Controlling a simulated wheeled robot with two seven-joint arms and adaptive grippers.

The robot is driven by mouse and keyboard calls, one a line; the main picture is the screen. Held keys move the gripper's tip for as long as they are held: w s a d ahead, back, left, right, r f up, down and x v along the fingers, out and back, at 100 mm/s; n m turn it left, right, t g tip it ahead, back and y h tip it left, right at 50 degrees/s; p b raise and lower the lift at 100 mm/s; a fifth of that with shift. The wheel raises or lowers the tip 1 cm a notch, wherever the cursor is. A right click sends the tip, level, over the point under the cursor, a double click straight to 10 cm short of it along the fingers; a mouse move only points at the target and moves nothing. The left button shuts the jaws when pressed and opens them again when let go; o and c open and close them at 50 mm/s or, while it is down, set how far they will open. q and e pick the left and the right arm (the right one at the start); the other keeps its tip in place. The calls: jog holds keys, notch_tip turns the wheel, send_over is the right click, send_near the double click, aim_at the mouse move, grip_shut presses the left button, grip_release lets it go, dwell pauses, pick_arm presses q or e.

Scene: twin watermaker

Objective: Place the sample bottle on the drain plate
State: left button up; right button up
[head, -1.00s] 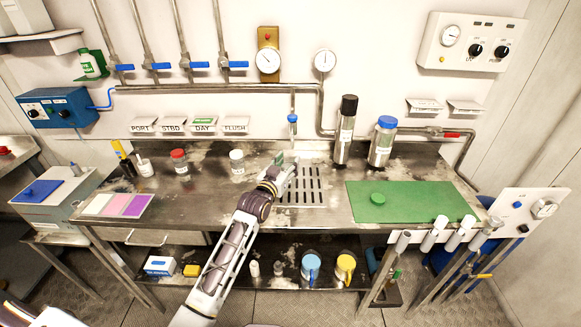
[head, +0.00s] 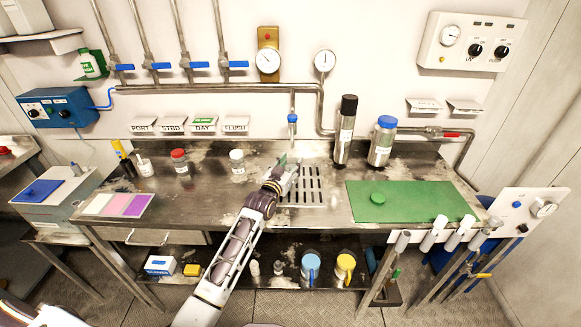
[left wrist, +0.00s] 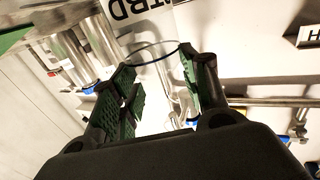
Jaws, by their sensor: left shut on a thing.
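My left gripper (head: 286,163) is over the left back edge of the slotted drain plate (head: 318,199) in the worktop. In the left wrist view its two green-padded fingers (left wrist: 158,88) are closed around a clear, see-through vessel (left wrist: 150,62) with a thin dark round rim. This looks like the sample bottle. Its body is mostly hidden by the fingers, and it can hardly be made out in the head view. I cannot tell whether it touches the plate. The visible slots of the plate are bare. My right gripper is not in view.
A white-capped jar (head: 237,162) and a red-capped jar (head: 180,162) stand to the left. A black-capped cylinder (head: 345,135) and a blue-capped cylinder (head: 382,143) stand behind, to the right. A green mat (head: 420,203) lies right of the plate. A blue-handled tap (head: 292,119) hangs behind.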

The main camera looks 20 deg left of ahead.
pick_arm(q)
jog(key=shift+f, duration=0.7)
jog(key=o, duration=0.8)
jog(key=shift+c, duration=0.2)
jog(key=shift+o, duration=0.7)
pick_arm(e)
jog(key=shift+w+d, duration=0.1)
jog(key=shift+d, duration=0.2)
